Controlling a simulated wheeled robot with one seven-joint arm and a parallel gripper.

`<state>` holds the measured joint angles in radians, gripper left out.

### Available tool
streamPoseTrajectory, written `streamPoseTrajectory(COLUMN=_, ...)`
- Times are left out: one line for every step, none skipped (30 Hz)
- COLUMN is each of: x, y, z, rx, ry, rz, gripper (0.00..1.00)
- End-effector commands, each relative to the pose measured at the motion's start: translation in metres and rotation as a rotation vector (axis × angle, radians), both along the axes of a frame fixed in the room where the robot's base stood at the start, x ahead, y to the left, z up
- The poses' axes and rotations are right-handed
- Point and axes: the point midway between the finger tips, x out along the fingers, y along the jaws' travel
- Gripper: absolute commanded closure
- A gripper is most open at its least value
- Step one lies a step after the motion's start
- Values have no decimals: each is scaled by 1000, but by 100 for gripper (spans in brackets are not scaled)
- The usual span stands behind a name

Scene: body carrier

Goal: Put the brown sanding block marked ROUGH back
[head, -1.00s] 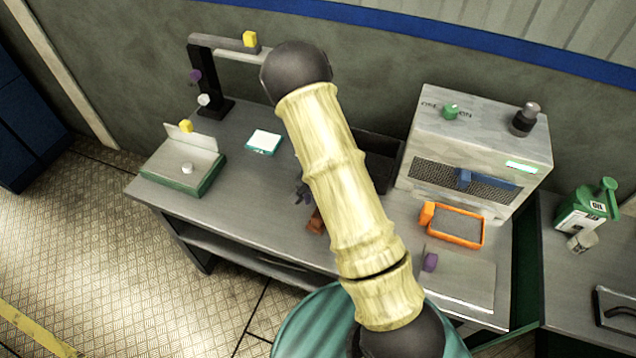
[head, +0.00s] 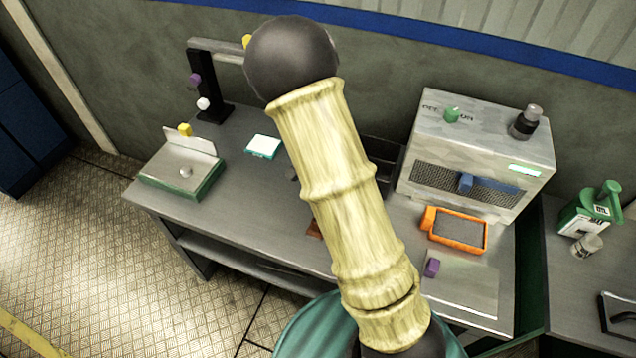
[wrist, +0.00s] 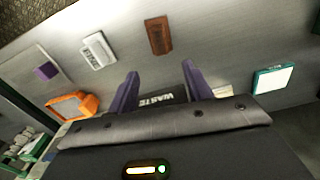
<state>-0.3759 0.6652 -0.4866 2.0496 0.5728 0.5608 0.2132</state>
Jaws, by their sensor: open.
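The brown block (wrist: 159,35) lies on the grey bench top in the wrist view, beyond my fingertips; its marking is too small to read. In the head view only a sliver of the brown block (head: 314,230) shows beside my arm. My gripper (wrist: 162,82) is open and empty, its two purple fingers spread apart, with the block clear of them. In the head view my arm hides the gripper. A pale grey block with dark lettering (wrist: 98,50) lies left of the brown one in the wrist view.
A dark bin marked WASTE (wrist: 163,101) lies below the fingers in the wrist view. An orange-framed tray (head: 458,230) and a purple block (head: 431,267) on a grey mat (head: 470,292) are at right. A machine box (head: 478,150) stands behind. A teal-edged scale-like item (head: 263,146) sits left.

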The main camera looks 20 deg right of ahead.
Motion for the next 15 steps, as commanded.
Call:
streamPoseTrajectory(x=0, y=0, z=0, rx=0, ry=0, rz=0, gripper=49)
streamPoseTrajectory(x=0, y=0, z=0, rx=0, ry=0, rz=0, gripper=49)
streamPoseTrajectory(x=0, y=0, z=0, rx=0, ry=0, rz=0, gripper=49)
streamPoseTrajectory(x=0, y=0, z=0, rx=0, ry=0, rz=0, gripper=49)
streamPoseTrajectory(x=0, y=0, z=0, rx=0, ry=0, rz=0, gripper=49)
streamPoseTrajectory(x=0, y=0, z=0, rx=0, ry=0, rz=0, gripper=49)
streamPoseTrajectory(x=0, y=0, z=0, rx=1, ry=-1, rz=1, gripper=49)
streamPoseTrajectory(x=-1, y=0, z=1, rx=1, ry=0, rz=3, gripper=49)
streamPoseTrajectory(x=-3, y=0, z=2, rx=4, ry=-1, rz=9, gripper=49)
streamPoseTrajectory(x=-5, y=0, z=5, rx=6, ry=-2, rz=15, gripper=49)
streamPoseTrajectory(x=-7, y=0, z=7, rx=10, ry=-5, rz=24, gripper=49)
streamPoseTrajectory(x=-12, y=-1, z=12, rx=15, ry=-7, rz=42, gripper=49)
streamPoseTrajectory(x=-16, y=-1, z=17, rx=20, ry=-11, rz=58, gripper=49)
streamPoseTrajectory(x=-21, y=-1, z=22, rx=24, ry=-16, rz=80, gripper=49)
streamPoseTrajectory(x=-28, y=-2, z=29, rx=30, ry=-25, rz=113, gripper=49)
